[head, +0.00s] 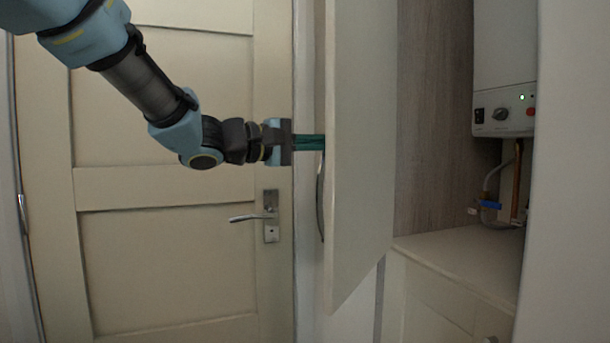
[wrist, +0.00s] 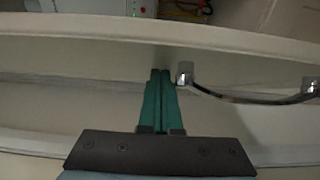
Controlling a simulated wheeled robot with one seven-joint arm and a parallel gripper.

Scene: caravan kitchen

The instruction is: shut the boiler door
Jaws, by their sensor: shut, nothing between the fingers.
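The boiler door (head: 360,140) is a pale panel standing open, seen nearly edge-on in the head view, with its inner face towards the cupboard. Its curved metal handle (head: 320,195) is on the outer, left side; the handle also shows in the wrist view (wrist: 245,98). My gripper (head: 322,142) is on that outer side, its teal fingers shut and empty, the tips partly hidden by the door edge. In the wrist view the fingertips (wrist: 160,72) point at the outer face, just left of one handle mount. I cannot tell if they touch the door.
The white boiler (head: 505,70) with its control panel hangs inside the cupboard, with pipes (head: 517,180) below and a pale cabinet top (head: 465,255) beneath. A cream room door (head: 165,180) with a lever handle (head: 252,217) is behind my arm on the left.

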